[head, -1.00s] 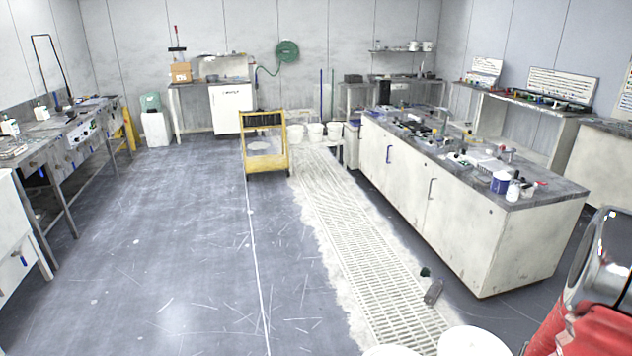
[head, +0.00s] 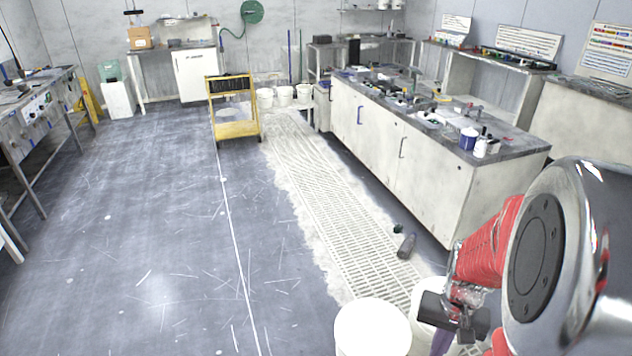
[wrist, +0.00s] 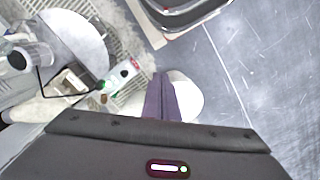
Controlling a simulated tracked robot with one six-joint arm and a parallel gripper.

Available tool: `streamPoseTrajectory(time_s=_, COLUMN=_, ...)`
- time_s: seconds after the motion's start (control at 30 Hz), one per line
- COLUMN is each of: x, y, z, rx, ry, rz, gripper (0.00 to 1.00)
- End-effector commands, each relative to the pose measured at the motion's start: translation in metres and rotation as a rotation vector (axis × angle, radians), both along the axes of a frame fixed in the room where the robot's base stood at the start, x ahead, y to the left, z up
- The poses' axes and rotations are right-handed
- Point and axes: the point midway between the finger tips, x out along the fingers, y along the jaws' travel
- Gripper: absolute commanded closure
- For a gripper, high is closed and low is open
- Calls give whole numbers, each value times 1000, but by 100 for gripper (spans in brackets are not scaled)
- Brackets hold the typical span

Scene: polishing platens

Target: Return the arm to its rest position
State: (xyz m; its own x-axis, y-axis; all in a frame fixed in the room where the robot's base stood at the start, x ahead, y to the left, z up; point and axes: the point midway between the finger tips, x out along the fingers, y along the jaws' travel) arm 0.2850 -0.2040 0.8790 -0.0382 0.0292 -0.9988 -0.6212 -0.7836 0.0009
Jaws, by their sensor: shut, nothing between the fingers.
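My gripper (head: 441,343) hangs low at the right of the head view, under my red and silver arm. It is in front of a white bucket (head: 426,292) near the bottom edge. In the wrist view its two purple fingers (wrist: 162,98) lie side by side, shut and empty. A round white top (wrist: 187,97) shows behind the fingertips; I cannot tell whether they touch it. The arm is bent, with its large silver joint close to the camera.
A second white bucket (head: 372,329) stands to the left. A dark bottle (head: 407,246) lies beside the floor grating (head: 345,225). A long bench (head: 425,185) with tools and jars stands behind the arm. A yellow cart (head: 233,131) is farther back. The left floor is open.

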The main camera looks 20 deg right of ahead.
Motion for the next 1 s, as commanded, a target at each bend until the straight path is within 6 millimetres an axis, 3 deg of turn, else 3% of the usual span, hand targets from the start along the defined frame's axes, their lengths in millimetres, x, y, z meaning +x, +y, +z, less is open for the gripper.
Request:
streamPoseTrajectory(time_s=0.5, x=20, y=78, z=90, rx=-86, ry=-144, rz=248, gripper=100)
streamPoseTrajectory(time_s=1.0, x=18, y=155, z=164, rx=-161, ry=-361, rz=492, gripper=100)
